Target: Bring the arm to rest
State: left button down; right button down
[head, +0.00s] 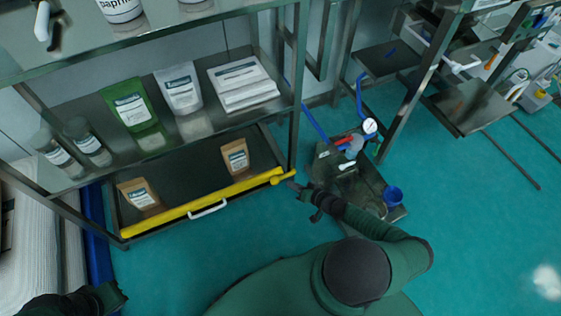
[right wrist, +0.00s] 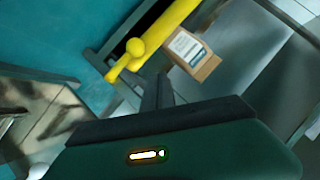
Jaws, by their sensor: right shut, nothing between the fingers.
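My right gripper (head: 297,187) is shut and empty, just right of the knobbed end of a yellow bar (head: 205,203) in the head view. In the right wrist view its dark fingers (right wrist: 156,92) point toward the yellow bar (right wrist: 168,28) and its round knob. I cannot tell whether the fingertips touch the bar. My right arm reaches forward over the floor. My left gripper (head: 115,294) is at the lower left corner of the head view, dark and partly cut off; its finger opening is not clear.
The yellow bar, with a white handle (head: 208,208), runs along the front of a low shelf (head: 190,180) holding two brown pouches. The shelf above (head: 190,133) holds jars, pouches and white packets. A metal stand (head: 360,185) with a blue cup (head: 393,195) stands to the right. Teal floor (head: 480,230) is clear farther right.

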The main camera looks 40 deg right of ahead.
jog(key=s+a+r+n+g+y, duration=0.55)
jog(key=a+r+n+g, duration=0.2)
jog(key=a+g, duration=0.35)
jog(key=s+a+r+h, duration=0.1)
jog(key=a+r+h, duration=0.35)
jog(key=r, duration=0.95)
jog(key=s+a+r+h, duration=0.1)
jog(key=a+r+h, duration=0.1)
jog(key=a+r, duration=0.8)
notch_tip(320, 180, up, 36)
jog(key=d+p, duration=0.2)
jog(key=p, duration=3)
jog(key=shift+d+t, duration=0.2)
jog(key=shift+t, duration=0.2)
